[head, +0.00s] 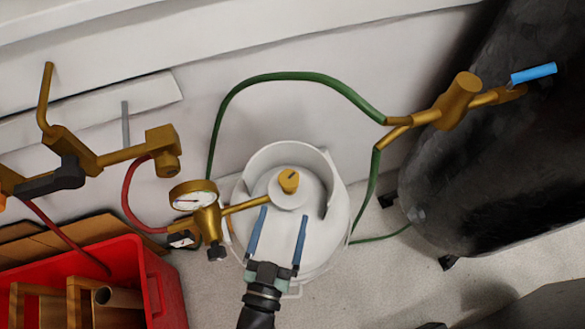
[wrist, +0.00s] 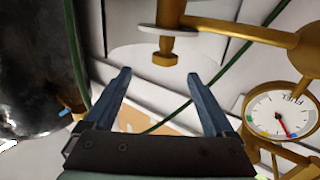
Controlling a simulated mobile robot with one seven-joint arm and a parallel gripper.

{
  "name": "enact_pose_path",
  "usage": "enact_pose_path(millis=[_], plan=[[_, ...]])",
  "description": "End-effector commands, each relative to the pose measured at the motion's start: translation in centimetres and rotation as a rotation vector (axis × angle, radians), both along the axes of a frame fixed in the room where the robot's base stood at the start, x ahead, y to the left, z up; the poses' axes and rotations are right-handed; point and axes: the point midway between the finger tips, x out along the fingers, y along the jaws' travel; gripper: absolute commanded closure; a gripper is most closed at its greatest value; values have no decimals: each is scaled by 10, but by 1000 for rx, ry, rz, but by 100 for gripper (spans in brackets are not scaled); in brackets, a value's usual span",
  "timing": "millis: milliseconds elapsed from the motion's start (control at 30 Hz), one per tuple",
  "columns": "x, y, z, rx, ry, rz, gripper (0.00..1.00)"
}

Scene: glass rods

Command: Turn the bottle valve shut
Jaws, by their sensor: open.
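The white gas bottle (head: 335,215) stands on the floor in the middle of the head view, with a raised collar around its top. Its brass valve (head: 289,181) sits inside the collar, with a brass pipe leading left to a gauge (head: 194,196). My gripper (head: 283,214) is open and empty, its two blue fingers pointing at the valve from the near side. In the wrist view, a brass fitting with a pale disc (wrist: 165,52) lies just beyond and between the fingertips (wrist: 156,75), apart from them. The gauge, marked FUEL (wrist: 283,115), is at right there.
A red crate (head: 155,285) with wooden and brass-coloured pieces stands at lower left. A green hose (head: 290,76) arches behind the bottle to a brass torch (head: 458,98). A large black cylinder (head: 480,180) is at right. Brass fittings (head: 75,150) hang at upper left.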

Motion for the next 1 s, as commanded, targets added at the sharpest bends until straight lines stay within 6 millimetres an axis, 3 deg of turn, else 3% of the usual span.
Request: enact_pose_path(millis=[433,800,1000], plan=[[22,-3,1,8,-17,97,11],[96,-14,1,8,-17,96,11],[124,-18,0,8,-14,96,11]])
